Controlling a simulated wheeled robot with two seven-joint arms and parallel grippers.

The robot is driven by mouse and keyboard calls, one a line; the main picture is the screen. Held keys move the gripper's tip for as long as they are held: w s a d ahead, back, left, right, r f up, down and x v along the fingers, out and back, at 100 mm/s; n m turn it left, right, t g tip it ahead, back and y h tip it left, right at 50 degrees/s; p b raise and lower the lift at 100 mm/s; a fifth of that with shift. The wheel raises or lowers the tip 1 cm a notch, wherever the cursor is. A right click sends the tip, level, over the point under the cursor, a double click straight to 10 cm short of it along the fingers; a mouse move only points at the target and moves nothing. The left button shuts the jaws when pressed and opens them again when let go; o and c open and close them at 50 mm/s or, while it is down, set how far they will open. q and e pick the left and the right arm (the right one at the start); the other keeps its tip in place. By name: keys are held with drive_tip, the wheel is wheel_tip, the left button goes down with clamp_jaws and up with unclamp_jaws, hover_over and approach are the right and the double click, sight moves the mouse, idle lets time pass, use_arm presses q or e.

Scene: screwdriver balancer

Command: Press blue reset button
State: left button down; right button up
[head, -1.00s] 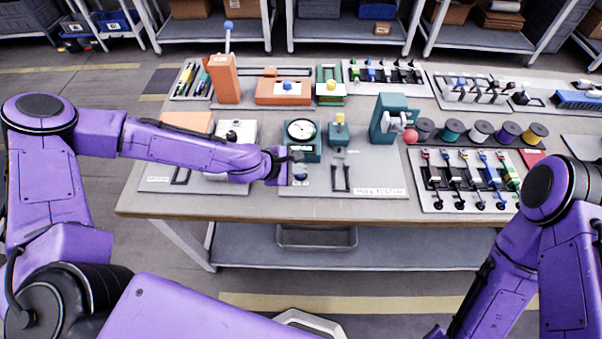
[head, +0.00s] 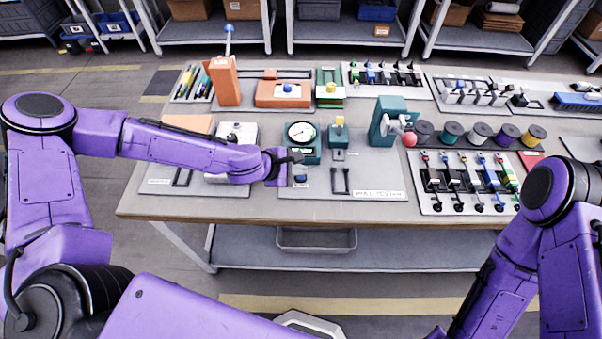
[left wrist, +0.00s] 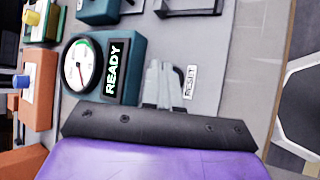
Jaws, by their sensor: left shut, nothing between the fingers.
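The blue reset button (head: 300,178) sits on a grey plate (head: 375,165), just below the teal gauge box (head: 302,143). My left gripper (head: 297,158) is shut and empty, with its fingers above and beside the button in the head view. In the left wrist view the shut fingers (left wrist: 163,84) point at the plate beside the RESET label (left wrist: 190,82). They hide the button there, so I cannot tell whether they touch it. My right gripper is out of view.
A teal block with a yellow top (head: 338,130) and a teal stand (head: 388,122) share the plate. Spools (head: 480,132) and a tool rack (head: 468,180) lie to the right. An orange upright block (head: 226,82) stands behind. The plate's front strip is mostly clear.

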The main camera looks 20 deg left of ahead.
sight(298, 178)
use_arm(q)
drive_tip(key=shift+r, duration=0.2)
wheel_tip(298, 178, up, 5)
drive_tip(key=p, duration=0.4)
drive_tip(key=shift+r+p, duration=0.1)
drive_tip(key=shift+p, duration=0.25)
